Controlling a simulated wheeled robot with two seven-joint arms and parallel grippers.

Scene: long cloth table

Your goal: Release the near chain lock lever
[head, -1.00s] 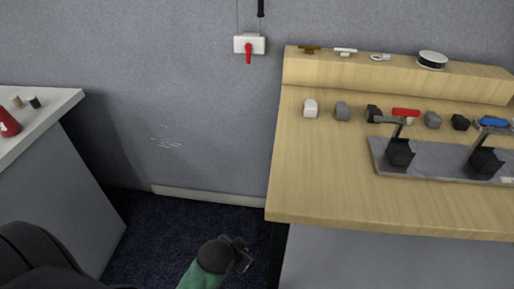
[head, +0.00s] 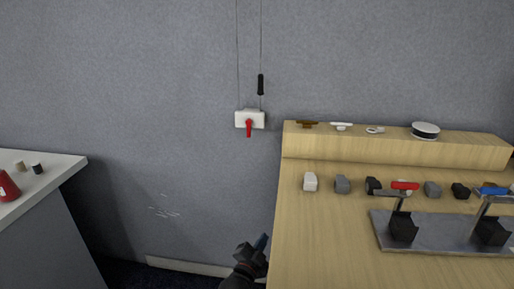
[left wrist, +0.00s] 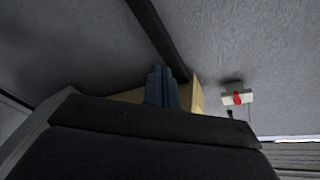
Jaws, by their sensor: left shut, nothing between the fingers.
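The chain lock is a small white box (head: 257,120) on the grey wall, with a red lever (head: 248,129) hanging down its front. Two thin lines run up from it, and a black grip (head: 261,84) hangs on the right one. The box (left wrist: 229,98) and red lever (left wrist: 238,98) also show at the right in the left wrist view. My left gripper (head: 262,243) is below the box, beside the bench's left edge, apart from the lever. Its blue-grey fingers (left wrist: 163,88) are together and empty. My right gripper is not in view.
A wooden bench (head: 330,240) with a raised back shelf (head: 370,148) stands at the right. It carries several small blocks and a grey plate (head: 450,238) with red and blue handled clamps. A white table (head: 55,172) with a red object is at the left. The wall between is clear.

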